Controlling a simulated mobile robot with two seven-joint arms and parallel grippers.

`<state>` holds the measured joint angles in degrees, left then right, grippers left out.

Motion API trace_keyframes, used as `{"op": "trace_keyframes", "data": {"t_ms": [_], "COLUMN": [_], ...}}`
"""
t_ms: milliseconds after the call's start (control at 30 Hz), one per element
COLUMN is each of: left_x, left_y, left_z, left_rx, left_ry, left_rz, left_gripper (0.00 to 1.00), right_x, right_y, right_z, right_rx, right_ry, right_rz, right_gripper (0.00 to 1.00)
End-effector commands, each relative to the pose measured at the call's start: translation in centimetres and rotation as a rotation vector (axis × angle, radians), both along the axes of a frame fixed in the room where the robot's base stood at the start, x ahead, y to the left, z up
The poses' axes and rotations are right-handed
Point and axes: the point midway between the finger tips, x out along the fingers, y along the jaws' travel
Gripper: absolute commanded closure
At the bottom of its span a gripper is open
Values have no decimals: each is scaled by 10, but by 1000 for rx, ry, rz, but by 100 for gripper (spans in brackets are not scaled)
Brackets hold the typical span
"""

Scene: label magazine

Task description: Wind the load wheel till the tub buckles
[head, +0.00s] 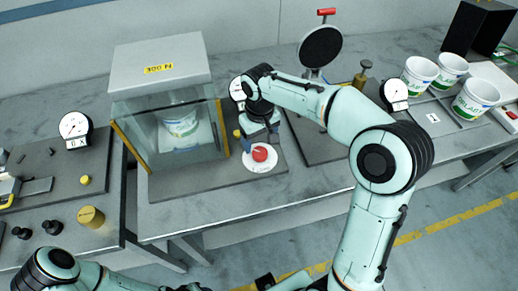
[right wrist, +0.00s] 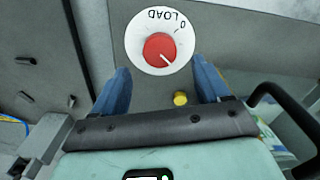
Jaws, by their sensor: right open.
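A white tub (head: 180,122) with green print stands upright behind the glass; I see no clear buckling. My right gripper (head: 257,140) is open and empty at the wheel. Its blue fingers (right wrist: 160,78) lie apart, with the knob ahead of their tips. My left gripper is not shown, only its arm.
A round gauge (head: 239,88) stands behind my right gripper, partly hidden. A small yellow knob (right wrist: 180,98) shows between the fingers. A press with a black disc (head: 320,46) stands right of the chamber. Several tubs (head: 419,76) stand at far right. Another gauge (head: 75,126) is at left.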

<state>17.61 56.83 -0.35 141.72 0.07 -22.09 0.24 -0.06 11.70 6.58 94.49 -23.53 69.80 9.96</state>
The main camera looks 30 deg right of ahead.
Motion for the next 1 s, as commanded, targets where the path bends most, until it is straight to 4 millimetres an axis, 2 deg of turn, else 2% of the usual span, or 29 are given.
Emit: {"op": "trace_keyframes", "data": {"t_ms": [33, 100, 300, 667, 700, 767, 800, 867, 1000], "left_x": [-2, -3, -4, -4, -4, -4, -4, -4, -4], "left_y": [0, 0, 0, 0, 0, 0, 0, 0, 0], "left_z": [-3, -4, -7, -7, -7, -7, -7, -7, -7], "left_rx": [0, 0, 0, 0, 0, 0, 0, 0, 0], "left_ry": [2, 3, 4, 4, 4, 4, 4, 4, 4], "left_rz": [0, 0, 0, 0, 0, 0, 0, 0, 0], "left_gripper": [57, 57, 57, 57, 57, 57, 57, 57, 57], "right_x": [-1, -1, 0, 0, 0, 0, 0, 0, 0], "right_y": [0, 0, 0, 0, 0, 0, 0, 0, 0], "right_z": [-13, -25, -46, -51, -51, -51, -51, -51, -50], "right_rx": [0, 0, 0, 0, 0, 0, 0, 0, 0], "right_ry": [6, 5, 2, -1, -1, -1, -1, -1, -1], "right_rz": [-1, -1, -1, -1, -1, -1, -1, -1, -3], "right_gripper": [24, 24, 24, 24, 31, 50, 64, 81, 80]}}
